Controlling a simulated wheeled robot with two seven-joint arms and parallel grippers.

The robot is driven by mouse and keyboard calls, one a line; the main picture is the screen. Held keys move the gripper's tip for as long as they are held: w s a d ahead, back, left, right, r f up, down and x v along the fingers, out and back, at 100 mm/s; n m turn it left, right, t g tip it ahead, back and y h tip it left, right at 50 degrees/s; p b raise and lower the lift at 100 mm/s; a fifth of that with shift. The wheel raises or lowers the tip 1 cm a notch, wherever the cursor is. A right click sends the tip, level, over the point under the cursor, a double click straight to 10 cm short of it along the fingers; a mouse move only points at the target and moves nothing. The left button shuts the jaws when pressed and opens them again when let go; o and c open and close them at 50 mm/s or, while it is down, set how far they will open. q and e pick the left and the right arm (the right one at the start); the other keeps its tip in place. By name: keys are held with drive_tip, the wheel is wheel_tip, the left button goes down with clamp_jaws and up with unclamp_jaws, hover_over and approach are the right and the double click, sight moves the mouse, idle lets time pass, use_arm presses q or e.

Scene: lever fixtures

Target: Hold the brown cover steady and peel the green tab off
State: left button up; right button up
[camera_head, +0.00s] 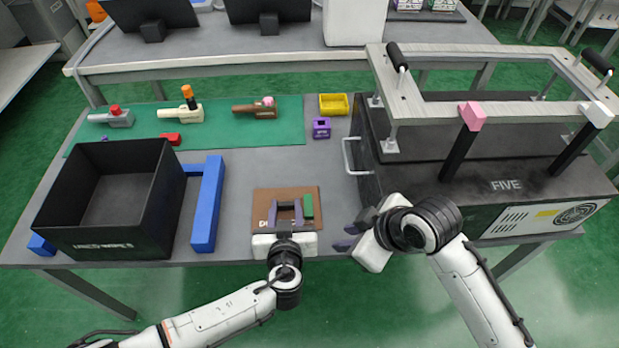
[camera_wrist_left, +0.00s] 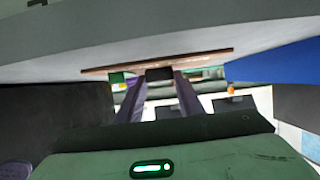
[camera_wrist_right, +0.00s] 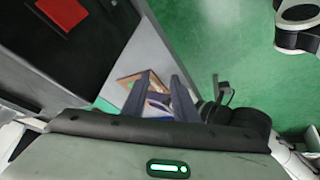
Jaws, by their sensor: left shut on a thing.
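The brown cover (camera_head: 262,199) is a flat brown square near the table's front edge, with the green tab (camera_head: 308,206) upright on its right side. My left gripper (camera_head: 286,206) is over the cover's middle. In the left wrist view its fingers close on a dark block (camera_wrist_left: 160,74) at the brown board (camera_wrist_left: 205,57), with the green tab (camera_wrist_left: 117,77) beside them. My right gripper (camera_head: 346,236) is right of the cover, apart from it, its fingers spread and empty. The right wrist view shows the cover (camera_wrist_right: 126,82) beyond these fingers, partly hidden.
A black bin (camera_head: 105,240) and a blue bar (camera_head: 207,205) stand left. A large black box (camera_head: 500,190) with a pale rail frame stands right. A green mat (camera_head: 230,145) with several small fixtures, a yellow tray (camera_head: 333,104) and a purple block (camera_head: 321,128) lie behind.

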drive_tip(key=w+a+r+m+t+y, duration=0.1)
drive_tip(key=w+a+r+y, duration=0.2)
drive_tip(key=w+a+r, duration=0.3)
drive_tip(key=n+g+h, duration=0.3)
drive_tip(key=n+g, duration=0.1)
drive_tip(key=n, duration=0.1)
hover_over(310, 216)
drive_tip(key=s+a, duration=0.2)
wheel_tip(310, 216, down, 3)
wheel_tip(310, 216, up, 2)
drive_tip(key=w+d+r+n+g+h, duration=0.1)
drive_tip(key=w+d+n+h, duration=0.1)
drive_tip(key=n+h, duration=0.2)
wheel_tip(310, 216, down, 12)
drive_tip(key=shift+f, duration=0.15)
clamp_jaws()
